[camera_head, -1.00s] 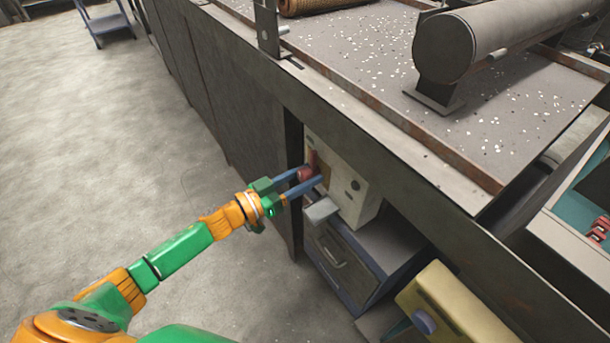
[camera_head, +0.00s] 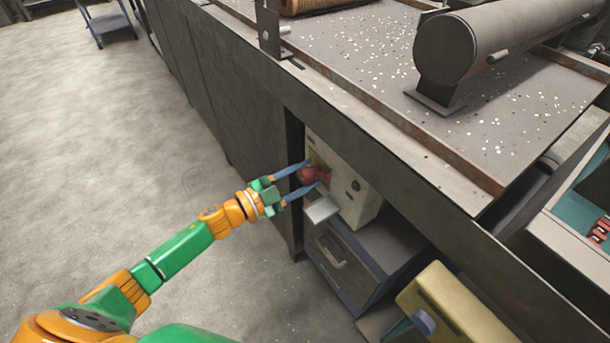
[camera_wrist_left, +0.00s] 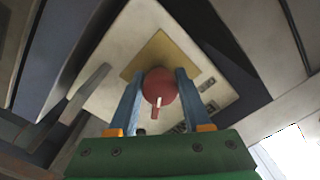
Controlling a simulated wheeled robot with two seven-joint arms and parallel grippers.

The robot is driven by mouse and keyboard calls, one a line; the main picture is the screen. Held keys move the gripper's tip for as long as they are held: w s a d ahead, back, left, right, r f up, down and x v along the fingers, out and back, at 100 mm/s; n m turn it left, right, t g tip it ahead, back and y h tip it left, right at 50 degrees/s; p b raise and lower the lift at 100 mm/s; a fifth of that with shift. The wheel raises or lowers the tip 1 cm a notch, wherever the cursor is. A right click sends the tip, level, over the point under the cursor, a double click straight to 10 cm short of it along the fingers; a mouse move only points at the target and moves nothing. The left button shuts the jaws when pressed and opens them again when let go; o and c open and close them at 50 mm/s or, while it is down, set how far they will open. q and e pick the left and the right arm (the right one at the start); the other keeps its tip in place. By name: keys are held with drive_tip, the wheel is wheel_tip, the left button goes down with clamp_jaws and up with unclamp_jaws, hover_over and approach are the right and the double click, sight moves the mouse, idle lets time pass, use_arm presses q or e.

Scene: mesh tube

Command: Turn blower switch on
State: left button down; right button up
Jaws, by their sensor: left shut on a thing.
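The blower switch is a round red knob (camera_head: 307,175) on the face of a pale box (camera_head: 357,203) under the bench. My left gripper (camera_head: 313,174) is shut on the red knob, with one blue finger on each side of it. In the left wrist view the knob (camera_wrist_left: 159,86) sits between the two fingers, in front of a yellowish plate (camera_wrist_left: 154,53) on the pale box. A short red bar with a pale mark points down from the knob there. My right gripper is not in view.
The bench edge (camera_head: 345,122) overhangs the box from above. A grey-blue drawer unit (camera_head: 345,262) stands below it, and a yellow box (camera_head: 455,310) with a blue knob lies to the lower right.

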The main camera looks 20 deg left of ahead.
sight(300, 178)
use_arm(q)
drive_tip(key=m, duration=0.3)
drive_tip(key=shift+m, duration=0.3)
drive_tip(key=shift+m+b, duration=0.5)
drive_tip(key=shift+m, duration=1.2)
drive_tip(key=shift+r, duration=0.1)
drive_tip(key=shift+c, duration=1.7)
unclamp_jaws()
drive_tip(key=shift+a, duration=0.1)
drive_tip(key=v, duration=0.7)
